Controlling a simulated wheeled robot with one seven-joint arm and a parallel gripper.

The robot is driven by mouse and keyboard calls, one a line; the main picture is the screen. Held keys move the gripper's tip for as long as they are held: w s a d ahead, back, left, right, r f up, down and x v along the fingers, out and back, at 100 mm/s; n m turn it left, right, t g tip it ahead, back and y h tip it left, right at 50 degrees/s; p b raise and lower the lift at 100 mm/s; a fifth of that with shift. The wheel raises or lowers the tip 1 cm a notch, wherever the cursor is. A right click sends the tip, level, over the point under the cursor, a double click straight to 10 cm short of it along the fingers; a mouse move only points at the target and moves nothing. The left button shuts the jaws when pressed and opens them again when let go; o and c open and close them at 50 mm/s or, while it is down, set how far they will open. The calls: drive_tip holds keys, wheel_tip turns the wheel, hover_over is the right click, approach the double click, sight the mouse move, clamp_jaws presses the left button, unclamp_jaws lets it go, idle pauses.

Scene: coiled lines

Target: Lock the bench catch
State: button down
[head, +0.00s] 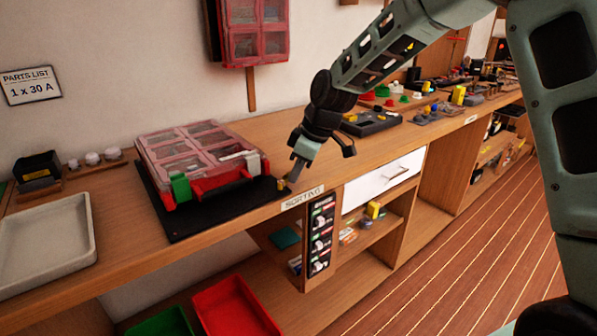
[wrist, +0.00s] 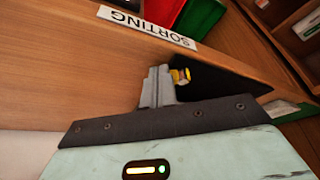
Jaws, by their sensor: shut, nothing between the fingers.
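A small yellow fitting (head: 282,184) sits at the front right corner of the black mat, by the bench's front edge. It looks like the bench catch, but it is too small to tell how it is set. My gripper (head: 291,181) is shut and empty, pointing down just to the right of the fitting. In the wrist view the closed fingers (wrist: 159,80) are beside the yellow fitting (wrist: 180,76). I cannot tell whether they touch it.
A red case with clear lids (head: 190,150) lies on the black mat (head: 205,222), with a green latch (head: 180,187) in front. A grey tray (head: 45,240) stands at left. A SORTING label (head: 303,198) is on the bench edge. Red (head: 235,308) and green bins (head: 160,324) are below.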

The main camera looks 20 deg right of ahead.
sight(287, 173)
drive_tip(key=n+p, duration=0.1)
drive_tip(key=w+n+g+p, duration=0.1)
drive_tip(key=n, duration=0.1)
drive_tip(key=n+p, duration=0.1)
drive_tip(key=shift+w+a+r+n+g+y, duration=0.2)
drive_tip(key=shift+w+a+n+g+y, duration=0.1)
drive_tip(key=shift+y, duration=0.1)
drive_tip(key=n+p, duration=0.1)
drive_tip(key=n, duration=0.1)
drive_tip(key=w+a+n+g+p, duration=0.1)
drive_tip(key=n+p, duration=0.1)
drive_tip(key=shift+f, duration=0.2)
drive_tip(key=shift+s+a, duration=0.4)
drive_tip(key=shift+s, duration=0.35)
drive_tip(key=shift+g, duration=0.3)
